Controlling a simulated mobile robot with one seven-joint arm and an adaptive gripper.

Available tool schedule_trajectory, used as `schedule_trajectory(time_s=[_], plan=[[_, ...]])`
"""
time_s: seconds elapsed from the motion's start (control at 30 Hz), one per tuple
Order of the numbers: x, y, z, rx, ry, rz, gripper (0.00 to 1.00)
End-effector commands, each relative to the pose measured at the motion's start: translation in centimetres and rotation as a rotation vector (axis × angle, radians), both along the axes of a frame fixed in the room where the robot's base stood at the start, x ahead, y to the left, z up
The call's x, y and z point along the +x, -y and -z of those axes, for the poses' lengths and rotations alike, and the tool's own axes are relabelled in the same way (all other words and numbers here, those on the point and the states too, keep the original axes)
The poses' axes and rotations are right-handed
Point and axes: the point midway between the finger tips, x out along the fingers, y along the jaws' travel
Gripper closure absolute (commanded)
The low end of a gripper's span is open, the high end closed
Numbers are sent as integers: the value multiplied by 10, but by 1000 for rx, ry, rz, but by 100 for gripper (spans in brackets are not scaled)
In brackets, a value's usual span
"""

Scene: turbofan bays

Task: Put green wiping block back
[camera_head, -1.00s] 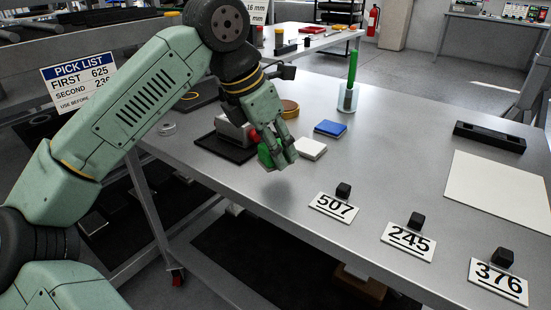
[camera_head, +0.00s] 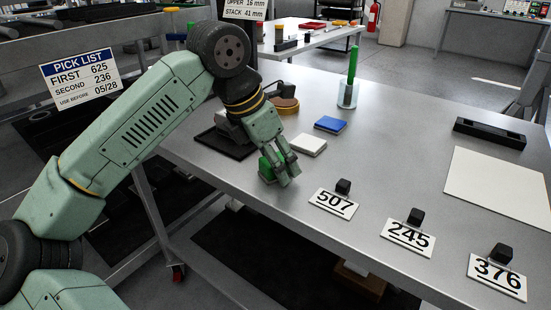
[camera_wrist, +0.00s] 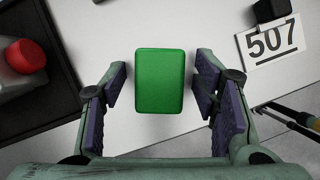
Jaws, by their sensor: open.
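The green wiping block (camera_head: 266,170) is on the bare grey table near its front edge, left of the 507 plate. In the wrist view the green block (camera_wrist: 160,80) lies flat between my fingers, with a gap on each side. My gripper (camera_head: 287,179) points down at the block, and its fingers partly hide it in the head view. In the wrist view my gripper (camera_wrist: 160,88) is open, with purple pads on both sides.
A white block (camera_head: 308,145) and a blue block (camera_head: 331,124) lie behind. A black tray (camera_head: 225,146) is at left; a red knob (camera_wrist: 26,56) shows over it. The 507 plate (camera_head: 334,203) is close at right. Table space between it and the white block is clear.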

Motion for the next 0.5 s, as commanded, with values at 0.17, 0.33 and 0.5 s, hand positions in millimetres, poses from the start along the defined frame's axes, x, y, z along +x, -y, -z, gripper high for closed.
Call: schedule_trajectory(time_s=[0.17,0.33,0.5], plan=[[0,0,0,0,0,0,45],[-1,-2,-9,0,2,-2,45],[-7,-12,-38,1,3,-4,45]])
